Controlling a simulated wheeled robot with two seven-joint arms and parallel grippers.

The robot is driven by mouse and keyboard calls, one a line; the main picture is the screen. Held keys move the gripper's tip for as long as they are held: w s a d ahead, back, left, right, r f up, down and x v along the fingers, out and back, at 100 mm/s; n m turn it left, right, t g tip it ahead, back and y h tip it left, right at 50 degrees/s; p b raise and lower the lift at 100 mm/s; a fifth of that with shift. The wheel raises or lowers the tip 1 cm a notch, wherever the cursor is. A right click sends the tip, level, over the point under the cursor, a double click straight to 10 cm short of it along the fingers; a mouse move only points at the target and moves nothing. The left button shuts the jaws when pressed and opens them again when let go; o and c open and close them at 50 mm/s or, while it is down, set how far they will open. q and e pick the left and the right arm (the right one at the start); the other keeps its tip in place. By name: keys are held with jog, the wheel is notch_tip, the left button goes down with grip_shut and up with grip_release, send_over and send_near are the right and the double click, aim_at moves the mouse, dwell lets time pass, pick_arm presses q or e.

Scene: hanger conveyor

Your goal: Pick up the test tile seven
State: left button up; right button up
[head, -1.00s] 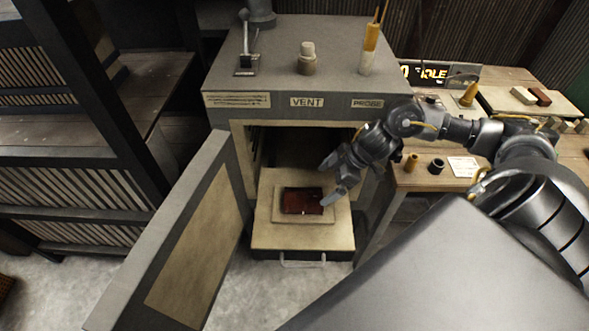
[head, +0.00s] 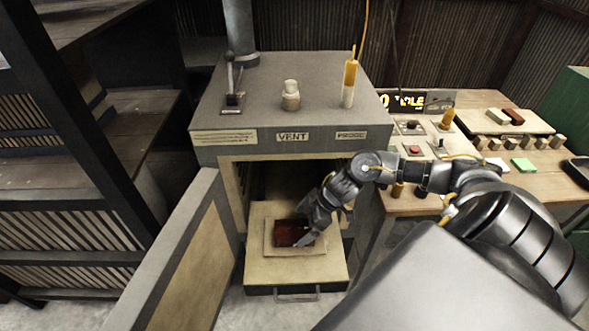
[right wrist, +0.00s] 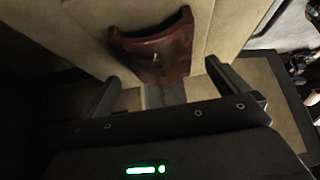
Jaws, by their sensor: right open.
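The test tile seven appears to be the dark red-brown glossy tile (head: 289,232) lying on a pale square slab (head: 270,252) on the pulled-out kiln drawer (head: 262,275). In the right wrist view the tile (right wrist: 160,50) looks curved and lies just beyond my fingertips. My right gripper (head: 304,238) is over the right side of the tile and hides part of it in the head view. In the right wrist view its two fingers (right wrist: 160,82) are spread wide with nothing between them. My left gripper is not in view.
The kiln (head: 290,90) stands above and behind the drawer, with its door (head: 180,250) swung open at left. A workbench (head: 480,160) with control boxes, small blocks and a green piece (head: 523,165) is at right. A slatted rack (head: 70,200) stands at left.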

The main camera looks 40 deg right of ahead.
aim_at(297, 228)
jog(key=x, duration=0.3)
jog(key=shift+f, duration=0.25)
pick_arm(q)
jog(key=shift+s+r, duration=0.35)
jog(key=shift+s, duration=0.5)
pick_arm(e)
jog(key=c, duration=1.1)
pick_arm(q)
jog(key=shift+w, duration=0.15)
pick_arm(e)
jog(key=shift+r, duration=0.1)
